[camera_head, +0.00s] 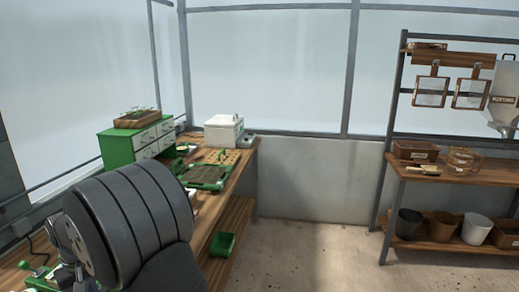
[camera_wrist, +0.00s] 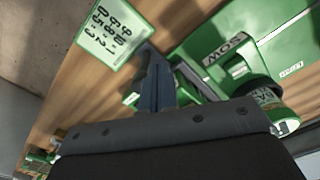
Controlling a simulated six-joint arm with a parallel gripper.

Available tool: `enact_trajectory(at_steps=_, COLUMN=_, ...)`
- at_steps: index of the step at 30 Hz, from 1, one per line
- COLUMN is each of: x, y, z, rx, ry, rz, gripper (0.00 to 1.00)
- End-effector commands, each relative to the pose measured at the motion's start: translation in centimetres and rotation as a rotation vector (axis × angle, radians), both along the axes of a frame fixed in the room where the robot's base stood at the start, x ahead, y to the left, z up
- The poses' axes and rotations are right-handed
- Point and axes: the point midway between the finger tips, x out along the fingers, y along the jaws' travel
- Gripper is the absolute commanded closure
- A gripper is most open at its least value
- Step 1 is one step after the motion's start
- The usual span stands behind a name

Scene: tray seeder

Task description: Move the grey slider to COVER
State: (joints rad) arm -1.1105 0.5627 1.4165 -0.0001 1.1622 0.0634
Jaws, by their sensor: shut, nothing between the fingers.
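In the wrist view, a green machine body (camera_wrist: 207,42) fills the upper right, with a dark plate lettered SOW (camera_wrist: 226,49), which appears upside down. I cannot pick out the grey slider with certainty; my gripper may hide it. A small white label (camera_wrist: 291,69) on the green body is too small to read. My gripper (camera_wrist: 149,62) is shut and empty, with its fingers pointing toward the bench beside the machine. I cannot tell whether it touches anything.
Along the wooden bench are a green drawer cabinet (camera_head: 118,148), a seed tray (camera_head: 207,178) and a white box (camera_head: 223,133). Shelves (camera_head: 455,172) stand at right; floor between is clear.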

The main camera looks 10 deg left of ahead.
Motion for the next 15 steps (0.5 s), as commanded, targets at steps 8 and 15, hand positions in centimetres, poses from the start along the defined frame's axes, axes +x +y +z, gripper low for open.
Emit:
enact_trajectory(at_steps=8, x=-0.2, y=0.0, z=1.7, rx=0.001, ry=-0.001, rz=0.000, gripper=1.00)
enact_trajectory(at_steps=15, x=-0.4, y=0.0, z=3.2, rx=0.001, ry=-0.001, rz=0.000, gripper=1.00)
